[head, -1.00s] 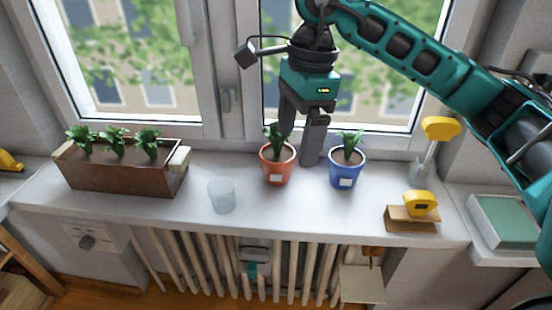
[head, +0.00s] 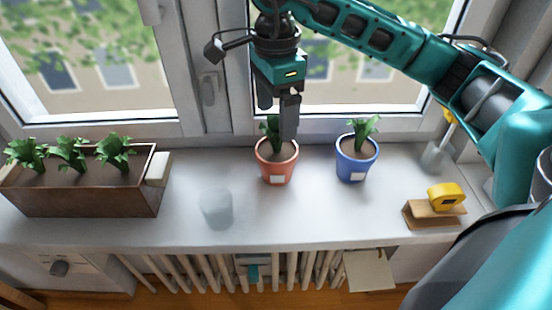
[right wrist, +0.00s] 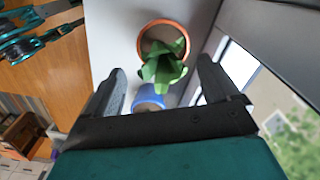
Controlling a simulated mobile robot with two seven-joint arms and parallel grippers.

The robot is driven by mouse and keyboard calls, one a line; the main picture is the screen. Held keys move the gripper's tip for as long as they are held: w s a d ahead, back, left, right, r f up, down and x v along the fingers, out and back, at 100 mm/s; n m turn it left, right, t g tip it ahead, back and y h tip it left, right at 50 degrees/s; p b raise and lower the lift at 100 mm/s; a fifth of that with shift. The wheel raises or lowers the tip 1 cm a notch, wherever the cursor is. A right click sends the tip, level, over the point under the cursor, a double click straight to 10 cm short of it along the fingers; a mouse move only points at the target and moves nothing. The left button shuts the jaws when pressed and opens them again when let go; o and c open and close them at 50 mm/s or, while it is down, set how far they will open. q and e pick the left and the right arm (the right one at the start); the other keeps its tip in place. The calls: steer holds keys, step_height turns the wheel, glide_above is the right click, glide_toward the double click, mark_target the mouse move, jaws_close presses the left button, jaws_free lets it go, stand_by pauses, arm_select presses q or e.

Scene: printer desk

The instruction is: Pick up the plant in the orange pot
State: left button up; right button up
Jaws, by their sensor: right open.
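The plant in the orange pot (head: 277,167) stands upright on the white windowsill, with green leaves. My right gripper (head: 277,120) is open, pointing down over this plant, its fingers at leaf height and partly hiding the leaves in the head view. In the right wrist view the orange pot's rim (right wrist: 143,42) and the plant's leaves (right wrist: 163,68) lie just ahead of the open fingertips, roughly between them. Nothing is held. My left gripper is not in view.
A blue pot with a plant (head: 355,165) stands to the right. A translucent cup (head: 216,208) is at the front left. A brown planter (head: 75,196) is at far left. A yellow tape measure (head: 446,197) sits on a small wooden stand (head: 432,216) at right. The window is behind.

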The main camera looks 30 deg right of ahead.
mark_target(277, 136)
steer(key=f, duration=0.6)
steer(key=shift+w+d+f, duration=0.2)
steer(key=shift+r, duration=0.1)
jaws_close()
stand_by(0.6)
